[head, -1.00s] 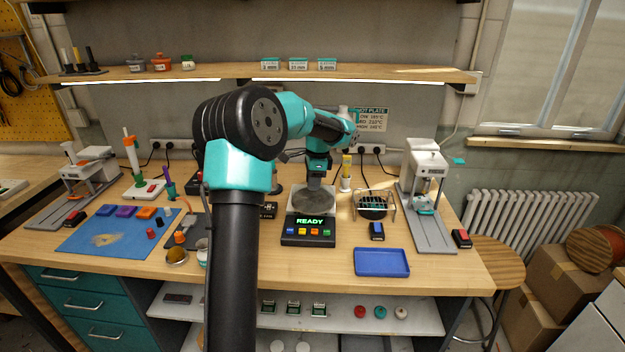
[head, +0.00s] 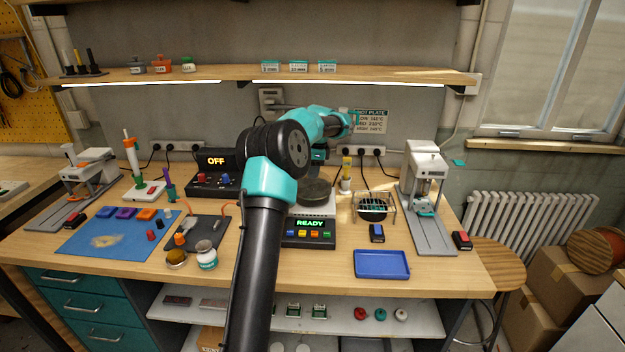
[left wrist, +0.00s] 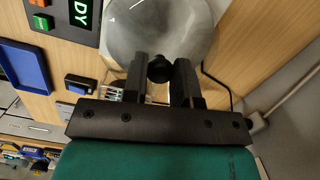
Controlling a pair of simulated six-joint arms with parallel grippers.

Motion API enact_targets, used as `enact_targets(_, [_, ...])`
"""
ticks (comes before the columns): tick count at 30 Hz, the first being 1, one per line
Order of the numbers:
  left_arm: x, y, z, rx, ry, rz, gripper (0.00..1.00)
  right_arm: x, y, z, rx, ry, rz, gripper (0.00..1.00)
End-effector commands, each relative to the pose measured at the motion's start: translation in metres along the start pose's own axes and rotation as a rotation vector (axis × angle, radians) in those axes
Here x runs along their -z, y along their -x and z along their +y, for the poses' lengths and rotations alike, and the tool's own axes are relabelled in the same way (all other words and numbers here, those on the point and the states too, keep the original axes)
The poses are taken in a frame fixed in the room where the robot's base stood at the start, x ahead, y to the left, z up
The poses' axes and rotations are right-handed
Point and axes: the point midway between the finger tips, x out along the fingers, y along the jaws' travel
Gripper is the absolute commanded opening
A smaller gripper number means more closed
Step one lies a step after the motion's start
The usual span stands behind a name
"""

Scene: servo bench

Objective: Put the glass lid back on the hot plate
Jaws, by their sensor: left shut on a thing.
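The hot plate (head: 310,224) stands at the bench's middle, with a READY display and coloured buttons on its front. The clear glass lid (left wrist: 150,30) has a black knob, which sits between the fingers of my left gripper (left wrist: 159,78) in the left wrist view. The gripper is shut on this knob. In the head view my left gripper (head: 318,165) is partly hidden behind my own arm, above a dark round disc over the white top of the hot plate. The height of the lid above the plate is hard to tell. My right gripper is not in view.
A blue tray (head: 381,264) lies at the front right, with a small blue switch box (head: 377,232) behind it. A wire stand (head: 374,205) is right of the hot plate. A control box showing OFF (head: 215,180) stands to the left. Bench at front centre-right is clear.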

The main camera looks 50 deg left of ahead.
Motion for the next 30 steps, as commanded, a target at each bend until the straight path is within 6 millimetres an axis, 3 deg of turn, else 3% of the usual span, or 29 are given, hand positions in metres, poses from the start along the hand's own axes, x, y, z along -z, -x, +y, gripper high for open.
enact_targets(12, [0.004, -0.034, 0.0, -0.001, 0.001, -0.001, 0.0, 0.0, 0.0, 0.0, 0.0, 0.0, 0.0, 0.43])
enact_targets(29, [0.005, -0.042, 0.0, 0.0, 0.0, 0.0, 0.0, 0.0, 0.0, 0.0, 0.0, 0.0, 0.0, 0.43])
enact_targets(30, [0.005, -0.042, 0.0, 0.0, 0.0, 0.0, 0.28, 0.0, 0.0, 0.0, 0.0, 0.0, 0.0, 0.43])
